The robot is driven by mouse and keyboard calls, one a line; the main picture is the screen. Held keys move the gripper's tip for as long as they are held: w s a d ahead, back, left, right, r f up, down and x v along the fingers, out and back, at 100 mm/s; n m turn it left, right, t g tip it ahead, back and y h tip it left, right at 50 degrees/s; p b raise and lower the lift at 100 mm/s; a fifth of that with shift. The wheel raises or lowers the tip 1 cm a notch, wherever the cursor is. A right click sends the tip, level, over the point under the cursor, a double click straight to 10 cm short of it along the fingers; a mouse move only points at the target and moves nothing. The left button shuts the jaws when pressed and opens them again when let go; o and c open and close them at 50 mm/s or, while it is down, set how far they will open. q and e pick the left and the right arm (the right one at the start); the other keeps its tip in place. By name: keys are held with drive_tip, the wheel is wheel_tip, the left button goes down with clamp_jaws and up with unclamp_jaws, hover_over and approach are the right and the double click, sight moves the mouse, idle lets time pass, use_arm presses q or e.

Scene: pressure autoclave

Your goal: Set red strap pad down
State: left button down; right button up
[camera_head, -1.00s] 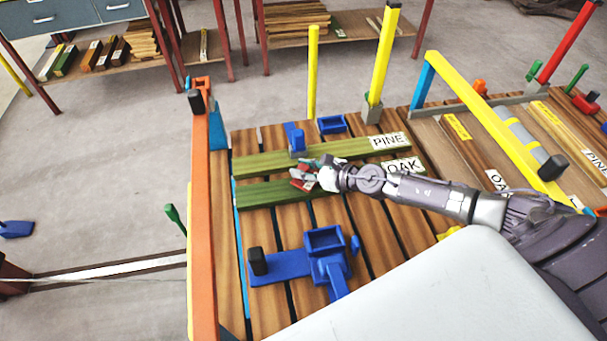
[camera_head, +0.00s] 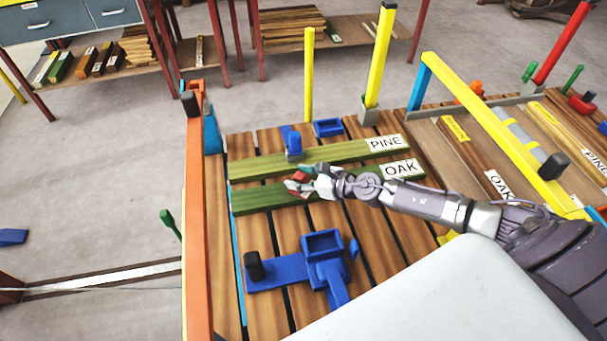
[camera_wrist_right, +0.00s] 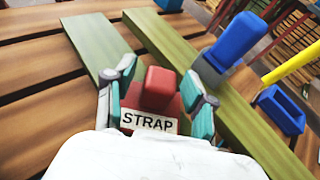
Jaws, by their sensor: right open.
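The red strap pad (camera_wrist_right: 155,92), a red block on a base with a white STRAP label, sits between the two teal-tipped fingers of my right gripper (camera_wrist_right: 160,95) in the right wrist view. The fingers are spread at either side of it. In the head view my right gripper (camera_head: 298,186) is at the green board labelled OAK (camera_head: 258,197); the pad shows there only as small red patches. The pad's underside is hidden, so its contact with the board cannot be told. My left gripper is not in view.
A parallel green board labelled PINE (camera_head: 340,153) lies just behind, with a blue clamp piece (camera_head: 293,143) on it. A blue fixture (camera_head: 325,262) stands in front. An orange rail (camera_head: 197,230) bounds the left, and a yellow post (camera_head: 381,58) rises at the back.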

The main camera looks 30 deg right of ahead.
drive_tip(key=shift+r, duration=0.3)
drive_tip(key=b+v, duration=0.4)
drive_tip(key=v, duration=0.7)
drive_tip(key=shift+s+d, duration=0.15)
drive_tip(key=shift+s, duration=0.25)
